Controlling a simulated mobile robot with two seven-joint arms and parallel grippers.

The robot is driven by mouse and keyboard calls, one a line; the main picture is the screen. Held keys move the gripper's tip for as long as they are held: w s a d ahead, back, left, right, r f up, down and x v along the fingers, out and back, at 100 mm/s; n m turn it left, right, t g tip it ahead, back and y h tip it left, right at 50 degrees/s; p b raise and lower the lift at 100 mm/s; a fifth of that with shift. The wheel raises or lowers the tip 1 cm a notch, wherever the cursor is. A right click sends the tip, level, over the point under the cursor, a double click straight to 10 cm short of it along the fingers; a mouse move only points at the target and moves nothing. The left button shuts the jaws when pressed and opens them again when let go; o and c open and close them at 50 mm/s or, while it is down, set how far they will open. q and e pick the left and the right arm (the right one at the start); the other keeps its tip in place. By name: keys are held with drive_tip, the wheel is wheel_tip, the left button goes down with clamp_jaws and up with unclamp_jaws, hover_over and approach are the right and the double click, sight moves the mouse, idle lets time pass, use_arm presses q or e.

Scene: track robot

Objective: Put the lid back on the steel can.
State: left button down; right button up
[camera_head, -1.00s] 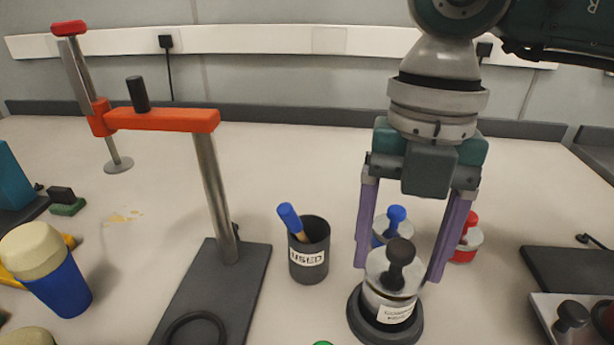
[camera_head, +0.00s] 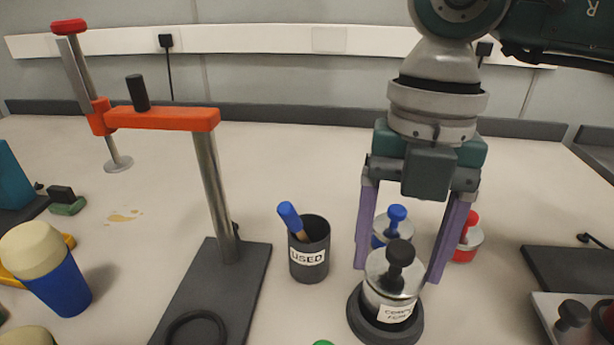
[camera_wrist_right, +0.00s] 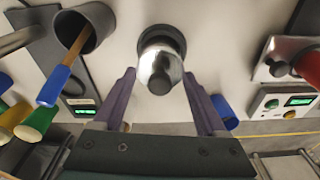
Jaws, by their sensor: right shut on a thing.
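The steel can (camera_head: 378,303) with a white label stands upright in a round black base (camera_head: 358,328) at the lower right of the head view. Its steel lid (camera_head: 380,266), with a black knob (camera_head: 400,253), sits at the can's top. I cannot tell whether it is fully seated. My left gripper is not in view.
Blue-knobbed (camera_head: 396,214) and red-knobbed (camera_head: 471,240) cans stand behind the fingers. A black "USED" cup (camera_head: 309,264) holds a blue-handled tool. A stand with an orange arm (camera_head: 165,119) rises at left. A tray (camera_head: 550,315) is at far right. The bench behind is clear.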

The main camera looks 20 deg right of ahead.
idle(0.4)
drive_tip(key=o, duration=1.3)
drive_tip(key=shift+c, duration=0.2)
drive_tip(key=shift+r, duration=0.1)
drive_tip(key=shift+r+p, duration=3.2)
drive_tip(key=shift+r, duration=0.2)
drive_tip(key=shift+c, duration=0.8)
clamp_jaws()
